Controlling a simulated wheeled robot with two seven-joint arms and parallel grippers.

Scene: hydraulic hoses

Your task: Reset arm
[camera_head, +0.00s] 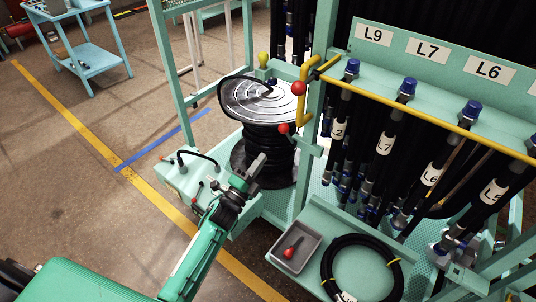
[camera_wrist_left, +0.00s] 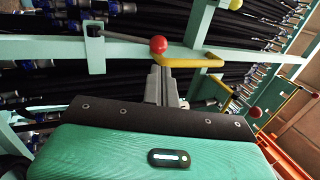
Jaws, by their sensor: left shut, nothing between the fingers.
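My left gripper (camera_head: 254,167) is at the end of my green arm in the head view, in front of the black hose reel (camera_head: 262,135). Its fingers are together and hold nothing. In the left wrist view the closed fingers (camera_wrist_left: 161,86) point toward a red ball knob (camera_wrist_left: 158,45) and a yellow bar (camera_wrist_left: 190,62). I cannot tell whether the fingers touch anything. My right gripper is in neither view.
A green rack with hanging black hoses (camera_head: 385,145) and a label panel (camera_head: 445,60) stands at the right. A grey tray (camera_head: 273,259) and a coiled hose (camera_head: 328,272) lie in front. A blue cart (camera_head: 88,58) stands at the back left. The floor at left is clear.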

